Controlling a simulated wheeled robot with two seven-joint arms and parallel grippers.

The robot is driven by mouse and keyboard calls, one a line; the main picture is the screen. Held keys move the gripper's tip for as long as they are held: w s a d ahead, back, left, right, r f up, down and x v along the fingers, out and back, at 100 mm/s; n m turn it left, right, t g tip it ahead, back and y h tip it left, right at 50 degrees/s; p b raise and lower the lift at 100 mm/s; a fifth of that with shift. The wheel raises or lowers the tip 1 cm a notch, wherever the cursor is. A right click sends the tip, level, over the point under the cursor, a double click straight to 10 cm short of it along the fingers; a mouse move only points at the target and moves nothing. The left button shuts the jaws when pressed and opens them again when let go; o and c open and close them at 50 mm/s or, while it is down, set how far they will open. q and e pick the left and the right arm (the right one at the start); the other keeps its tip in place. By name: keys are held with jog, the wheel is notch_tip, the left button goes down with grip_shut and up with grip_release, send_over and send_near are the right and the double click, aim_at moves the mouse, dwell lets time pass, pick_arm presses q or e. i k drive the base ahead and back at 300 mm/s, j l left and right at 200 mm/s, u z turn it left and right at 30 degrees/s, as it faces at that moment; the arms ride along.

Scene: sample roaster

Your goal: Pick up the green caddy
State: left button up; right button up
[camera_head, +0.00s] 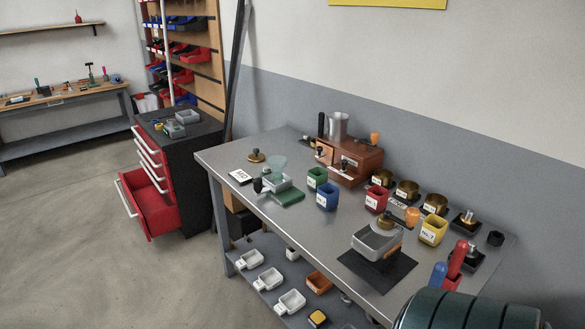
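The green caddy (317,179) is a small square cup with a white label on its front. It stands upright on the grey workbench (250,152), just behind and to the left of the blue caddy (327,197). The two are close together. Neither of my grippers shows in the head view.
A wooden box with a metal cup (338,127) stands behind the green caddy. A green-based device (285,196) stands to its left. The red caddy (376,199) and yellow caddy (433,231) stand to the right. A large dark cylinder (465,312) fills the bottom right.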

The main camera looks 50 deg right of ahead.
aim_at(317, 180)
jog(key=i, duration=3.65)
jog(key=z, duration=4.15)
